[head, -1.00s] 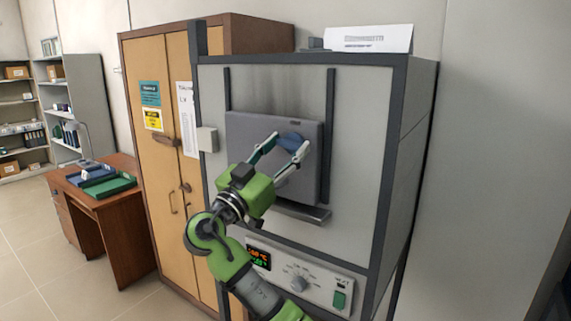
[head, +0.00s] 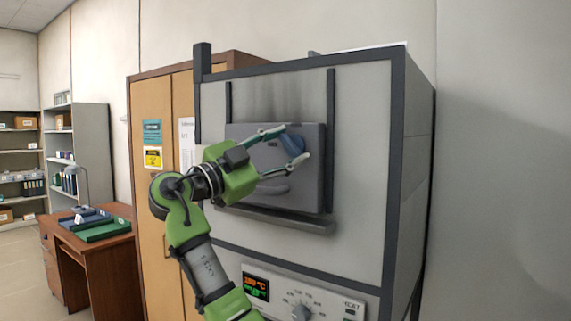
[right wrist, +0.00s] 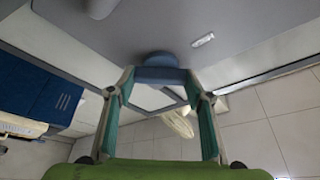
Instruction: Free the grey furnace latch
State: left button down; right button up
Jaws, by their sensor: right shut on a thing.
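The grey furnace (head: 362,150) fills the middle of the head view, with its dark grey door (head: 245,135) shut against the front. The blue latch (head: 293,146) sits at the door's upper right and looks tilted. It also shows in the right wrist view as a blue bar on a round hub (right wrist: 160,58). My right gripper (head: 297,142) reaches in from the left and is shut on the latch, one finger above and one below. In the right wrist view the bar lies between the fingertips (right wrist: 160,76). My left gripper is not in view.
A grey oval handle (head: 268,189) is lower on the door, partly behind my gripper. A ledge (head: 290,222) runs under the door, above the control panel (head: 330,305). A wooden cabinet (head: 150,200) stands close on the left. The wall is to the right.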

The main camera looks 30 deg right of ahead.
jog(key=shift+r+m+g, duration=0.1)
jog(key=shift+m+g, duration=0.3)
jog(key=shift+m, duration=0.8)
jog(key=shift+r+m+g+y+p, duration=0.1)
jog(key=shift+m+g+y+p, duration=0.4)
jog(key=shift+m, duration=0.6)
jog(key=m+y+p, duration=0.1)
jog(key=m+p, duration=0.1)
jog(key=m, duration=0.1)
jog(key=shift+m+y+p, duration=0.5)
jog(key=shift+m+p, duration=0.05)
jog(key=shift+m, duration=0.65)
jog(key=o, duration=1.1)
jog(key=shift+a, duration=0.1)
jog(key=a, duration=1.1)
jog(key=shift+a, duration=0.4)
